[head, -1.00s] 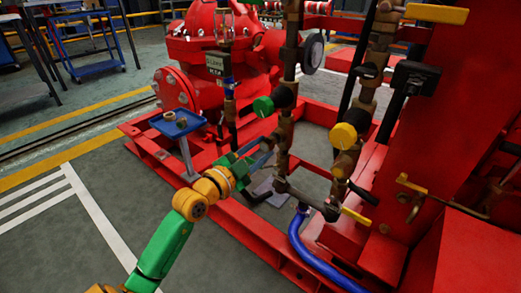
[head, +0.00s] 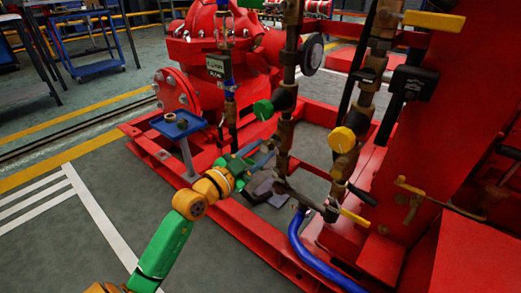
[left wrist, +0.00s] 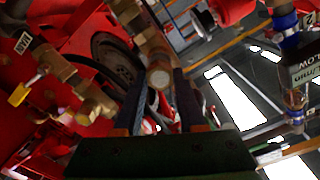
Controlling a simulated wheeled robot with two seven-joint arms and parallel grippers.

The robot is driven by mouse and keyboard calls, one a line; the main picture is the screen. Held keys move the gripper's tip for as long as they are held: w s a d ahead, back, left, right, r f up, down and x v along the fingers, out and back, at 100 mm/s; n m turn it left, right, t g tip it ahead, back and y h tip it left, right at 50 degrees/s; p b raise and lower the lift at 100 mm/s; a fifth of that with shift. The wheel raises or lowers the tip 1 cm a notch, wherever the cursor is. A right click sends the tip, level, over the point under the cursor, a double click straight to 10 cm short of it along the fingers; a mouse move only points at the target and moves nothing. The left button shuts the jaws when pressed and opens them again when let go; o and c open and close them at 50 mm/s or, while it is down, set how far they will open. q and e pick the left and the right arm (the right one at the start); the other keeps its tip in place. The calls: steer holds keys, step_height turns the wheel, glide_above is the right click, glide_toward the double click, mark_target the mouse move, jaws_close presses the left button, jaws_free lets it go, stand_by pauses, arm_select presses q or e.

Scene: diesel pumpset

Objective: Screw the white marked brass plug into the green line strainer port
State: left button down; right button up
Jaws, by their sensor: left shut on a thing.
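My left gripper (head: 268,153) reaches in from the left, its tips close beside the lower brass fittings of the line with the green cap (head: 263,110). In the left wrist view, my left gripper (left wrist: 160,80) has its fingers apart by the width of a round brass piece (left wrist: 160,77), apparently the plug, held at the tips. The brass pipework of the line (left wrist: 146,35) is right behind it. I cannot tell whether the plug touches the port or sits in it. The white mark is not clear. In the head view the plug is hidden at the fingertips. My right gripper is out of view.
A small blue tray (head: 198,124) on a stand holds two small brass-coloured pieces (head: 170,117). A parallel line with a yellow cap (head: 342,139) stands to the right. A red frame (head: 225,222) and a blue hose (head: 305,250) lie below. Open floor is at the left.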

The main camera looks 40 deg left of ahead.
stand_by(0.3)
arm_select(q)
steer(key=shift+p, duration=0.45)
stand_by(0.3)
steer(key=shift+p, duration=0.55)
steer(key=shift+w+d, duration=0.1)
steer(key=shift+w, duration=1.15)
steer(key=shift+p, duration=0.4)
